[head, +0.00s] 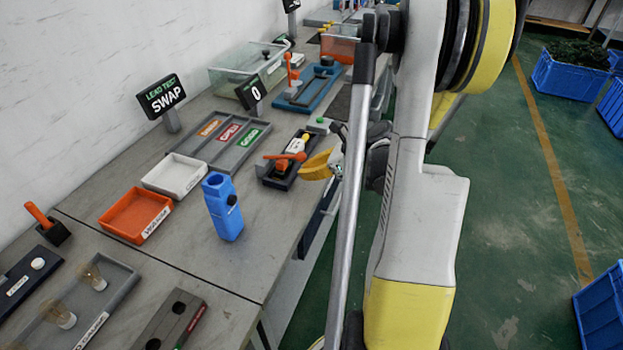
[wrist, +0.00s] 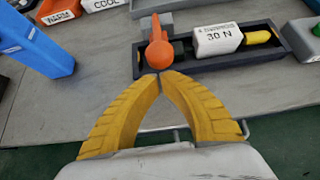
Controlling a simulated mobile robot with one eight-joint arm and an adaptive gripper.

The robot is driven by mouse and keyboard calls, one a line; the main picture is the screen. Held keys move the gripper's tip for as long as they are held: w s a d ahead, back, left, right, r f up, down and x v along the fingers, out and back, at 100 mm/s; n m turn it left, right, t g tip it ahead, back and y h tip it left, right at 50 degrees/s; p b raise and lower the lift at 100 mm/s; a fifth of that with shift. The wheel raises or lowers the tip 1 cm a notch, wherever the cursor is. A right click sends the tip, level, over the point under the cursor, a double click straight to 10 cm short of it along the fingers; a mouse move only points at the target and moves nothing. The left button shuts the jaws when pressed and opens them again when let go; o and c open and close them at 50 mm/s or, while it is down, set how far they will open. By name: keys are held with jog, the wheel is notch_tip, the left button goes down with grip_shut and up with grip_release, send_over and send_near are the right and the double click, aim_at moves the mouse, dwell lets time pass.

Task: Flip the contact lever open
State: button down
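An orange lever (head: 285,157) sits on a dark fixture (head: 272,180) near the table's right edge. In the wrist view the orange lever (wrist: 158,48) stands at the left part of the dark fixture, its rounded part towards me. My gripper (wrist: 161,74) has its two yellow fingertips brought together just in front of the lever, very near or touching it. I see no object held between the tips. In the head view my gripper (head: 316,165) is right of the lever, partly hidden by my arm. A white block marked 30 N (wrist: 217,40) lies right of the lever.
A blue holder (head: 223,205) stands left of the fixture. A blue fixture (head: 305,90) with an orange handle stands farther along. Table in front of the fixture is clear.

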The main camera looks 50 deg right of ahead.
aim_at(304, 159)
jog(key=shift+r, duration=0.6)
jog(key=shift+w+r+g+h+p, duration=0.2)
jog(key=shift+r+g+h+p, duration=0.3)
jog(key=shift+r+g+p, duration=0.95)
jog(key=shift+a+r+p, duration=0.1)
jog(key=shift+p, duration=0.75)
jog(key=w+a+r+g+h+p, duration=0.2)
jog(key=w+a+r+g+p, duration=0.2)
jog(key=w+r+p, duration=0.5)
jog(key=shift+w+r+g+p, duration=0.15)
jog(key=shift+w+g+p, duration=0.15)
jog(key=shift+w+g, duration=0.4)
jog(key=shift+a, duration=0.1)
